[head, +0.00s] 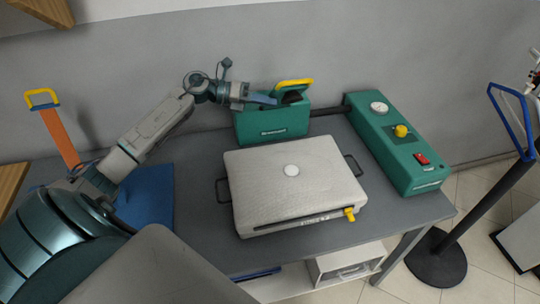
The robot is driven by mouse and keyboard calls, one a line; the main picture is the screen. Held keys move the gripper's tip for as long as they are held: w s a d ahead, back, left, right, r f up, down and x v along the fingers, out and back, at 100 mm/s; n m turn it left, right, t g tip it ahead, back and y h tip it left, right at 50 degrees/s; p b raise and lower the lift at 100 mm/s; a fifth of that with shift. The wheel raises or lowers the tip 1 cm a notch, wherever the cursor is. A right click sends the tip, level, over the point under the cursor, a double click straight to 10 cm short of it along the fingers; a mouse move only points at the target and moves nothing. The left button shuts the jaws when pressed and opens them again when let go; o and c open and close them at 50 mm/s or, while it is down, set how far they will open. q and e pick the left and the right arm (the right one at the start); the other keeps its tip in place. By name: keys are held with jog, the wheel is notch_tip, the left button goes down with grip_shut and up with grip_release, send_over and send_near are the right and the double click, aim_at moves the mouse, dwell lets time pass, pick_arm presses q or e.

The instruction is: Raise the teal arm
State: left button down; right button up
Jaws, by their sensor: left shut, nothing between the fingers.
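A teal block (272,128) with a white label stands behind the pale press plate (290,190). A yellow loop handle (296,83) rises at its top, beside a dark part. I cannot tell whether this block is the arm named in the task. My left gripper (270,99) reaches in from the left, with its blue fingers shut and empty at the top left of the teal block, close to the yellow handle. Whether the fingers touch the block is unclear. My right gripper is not in view.
A long teal control box (395,145) with a gauge, yellow knob and red switch lies on the right of the grey table (215,245). An orange upright (60,135) with a yellow handle stands at left. A dark stand (438,258) is at right. The wall is close behind.

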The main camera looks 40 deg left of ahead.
pick_arm(q)
jog(key=w+a+r+n+t+h+b, duration=0.1)
jog(key=w+a+r+n+h, duration=0.2)
jog(key=w+a+r+n, duration=0.3)
jog(key=w+a+n, duration=0.4)
jog(key=a+n, duration=0.1)
jog(key=shift+a+h, duration=0.4)
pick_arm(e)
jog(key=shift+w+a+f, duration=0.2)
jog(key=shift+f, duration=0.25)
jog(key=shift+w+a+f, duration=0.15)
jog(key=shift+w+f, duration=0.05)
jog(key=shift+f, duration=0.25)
pick_arm(q)
jog(key=shift+r, duration=0.1)
jog(key=shift+r+b, duration=0.1)
jog(key=shift+b, duration=0.25)
